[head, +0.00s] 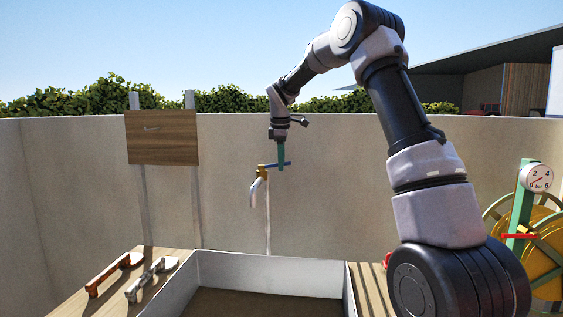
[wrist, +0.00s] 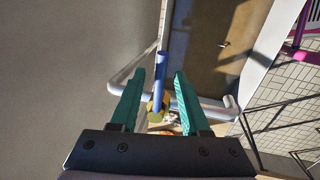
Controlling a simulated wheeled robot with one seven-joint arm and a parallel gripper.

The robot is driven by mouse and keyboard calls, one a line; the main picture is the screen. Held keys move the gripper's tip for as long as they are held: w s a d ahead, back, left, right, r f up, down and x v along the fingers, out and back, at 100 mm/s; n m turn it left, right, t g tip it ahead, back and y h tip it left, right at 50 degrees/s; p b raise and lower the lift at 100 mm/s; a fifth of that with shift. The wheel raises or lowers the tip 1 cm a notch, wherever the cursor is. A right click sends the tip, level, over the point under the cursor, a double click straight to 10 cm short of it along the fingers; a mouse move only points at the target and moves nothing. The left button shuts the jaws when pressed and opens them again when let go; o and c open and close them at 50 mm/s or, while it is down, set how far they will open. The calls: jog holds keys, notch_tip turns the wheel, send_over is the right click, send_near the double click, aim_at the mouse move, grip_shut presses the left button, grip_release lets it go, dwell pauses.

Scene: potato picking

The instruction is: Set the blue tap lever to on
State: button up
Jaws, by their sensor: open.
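The tap (head: 262,171) has a brass body and a pale curved spout (head: 255,190), in front of the back wall. Its blue lever (head: 288,163) points right, roughly level, in the head view. My gripper (head: 281,168) points down at the lever, its green fingers overlapping it. In the wrist view my gripper (wrist: 160,74) is open, with one finger on each side of the blue lever (wrist: 161,82). Small gaps show between lever and fingers, so it is not clamped. The brass tap body (wrist: 154,111) shows between the fingers, partly hidden by the lever.
A wooden board (head: 160,137) on two posts stands left of the tap. A pale-walled trough (head: 268,274) lies below. Two handled tools (head: 110,275) lie on the left of the table. A hose reel (head: 537,262) with a gauge (head: 538,178) is at right.

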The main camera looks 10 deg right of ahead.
jog(key=shift+c, duration=0.3)
grip_shut()
jog(key=shift+r, duration=0.1)
dwell(1.0)
